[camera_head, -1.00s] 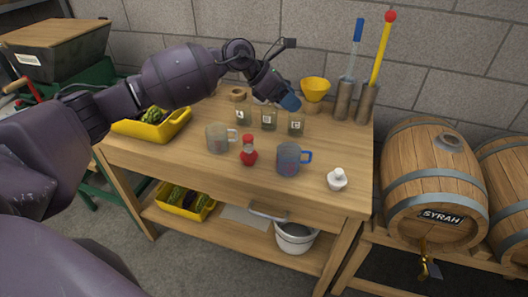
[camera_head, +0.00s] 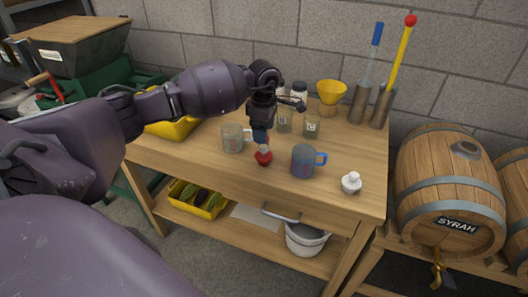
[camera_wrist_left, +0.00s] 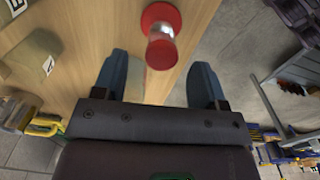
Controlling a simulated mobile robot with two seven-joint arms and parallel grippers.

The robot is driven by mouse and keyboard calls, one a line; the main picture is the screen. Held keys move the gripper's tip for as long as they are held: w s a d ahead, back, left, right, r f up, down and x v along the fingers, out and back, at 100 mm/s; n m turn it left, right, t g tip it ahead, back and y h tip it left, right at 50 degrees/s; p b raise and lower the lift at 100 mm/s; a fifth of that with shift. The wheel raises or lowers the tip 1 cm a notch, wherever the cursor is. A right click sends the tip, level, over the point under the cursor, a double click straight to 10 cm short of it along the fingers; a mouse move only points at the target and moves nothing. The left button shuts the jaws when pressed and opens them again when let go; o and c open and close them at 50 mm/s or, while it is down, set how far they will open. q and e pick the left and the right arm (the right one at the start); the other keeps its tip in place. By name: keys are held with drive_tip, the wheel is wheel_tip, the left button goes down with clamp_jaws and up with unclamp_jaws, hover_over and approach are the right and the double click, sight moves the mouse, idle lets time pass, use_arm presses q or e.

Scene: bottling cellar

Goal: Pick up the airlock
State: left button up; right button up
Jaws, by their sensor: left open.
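A small red piece with a clear, shiny middle, apparently the airlock (camera_head: 263,158), stands upright on the wooden table between two mugs. It also shows in the left wrist view (camera_wrist_left: 161,54), near the top. My left gripper (camera_head: 260,136) points down just above and behind it, hiding part of its top in the head view. In the left wrist view my left gripper (camera_wrist_left: 158,80) has its two blue fingers wide apart with nothing between them. The piece lies just beyond the fingertips, roughly in line with the gap. My right gripper is not in view.
A clear mug (camera_head: 233,139) stands left of the red piece, a blue-handled mug (camera_head: 303,162) close on its right. A small white object (camera_head: 351,183) is near the right front edge. Labelled jars (camera_head: 312,124) and a yellow funnel (camera_head: 331,93) stand behind.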

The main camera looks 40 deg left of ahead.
sight(264, 147)
use_arm(q)
drive_tip(key=shift+d+f, duration=0.1)
drive_tip(key=shift+f, duration=3.15)
drive_tip(key=c, duration=1)
